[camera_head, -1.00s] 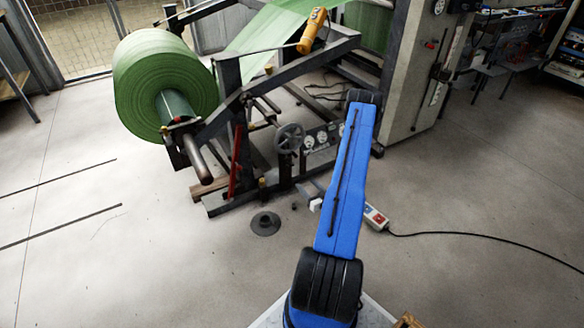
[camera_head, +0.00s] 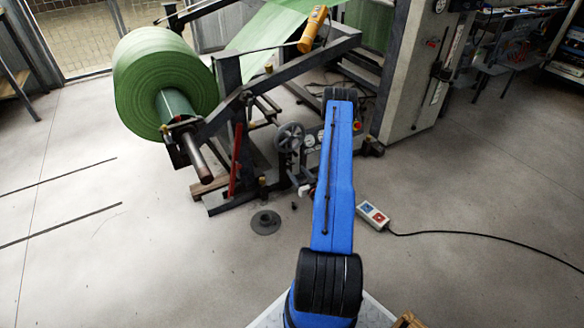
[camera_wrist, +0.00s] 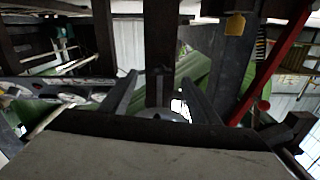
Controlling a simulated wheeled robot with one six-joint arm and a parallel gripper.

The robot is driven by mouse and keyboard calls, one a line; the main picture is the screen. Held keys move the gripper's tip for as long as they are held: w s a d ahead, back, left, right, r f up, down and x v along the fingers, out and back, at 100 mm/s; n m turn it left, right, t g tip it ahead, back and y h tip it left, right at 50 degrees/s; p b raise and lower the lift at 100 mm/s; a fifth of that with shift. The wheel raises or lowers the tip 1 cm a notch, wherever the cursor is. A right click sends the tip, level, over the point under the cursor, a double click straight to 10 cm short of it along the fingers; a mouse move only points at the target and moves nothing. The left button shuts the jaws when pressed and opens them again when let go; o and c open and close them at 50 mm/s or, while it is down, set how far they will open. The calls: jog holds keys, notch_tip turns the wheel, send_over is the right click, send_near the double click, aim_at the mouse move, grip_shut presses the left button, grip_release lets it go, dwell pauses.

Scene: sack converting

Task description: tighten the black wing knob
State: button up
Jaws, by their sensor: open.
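In the wrist view my gripper (camera_wrist: 160,90) is open, with one dark finger on each side and a gap between them. A dark upright post (camera_wrist: 160,40) of the machine stands ahead of the gap. A small dark shape (camera_wrist: 158,73) shows against the post between the fingertips. It may be the black wing knob, but it is too dark and small to be sure. A grey rounded part shows low between the fingers. In the head view my blue arm reaches to the machine and hides part of its front. I cannot clearly pick out the knob there.
A green roll (camera_head: 150,85) sits on the machine's left end. A handwheel (camera_head: 290,137) is just left of my arm. A red bar (camera_wrist: 275,65) slants at the right in the wrist view. A pendant box (camera_head: 373,215) with a cable and a dark disc (camera_head: 265,222) lie on the floor.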

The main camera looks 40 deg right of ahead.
aim_at(289, 163)
jog(key=shift+x, duration=2.85)
jog(key=c, duration=1.1)
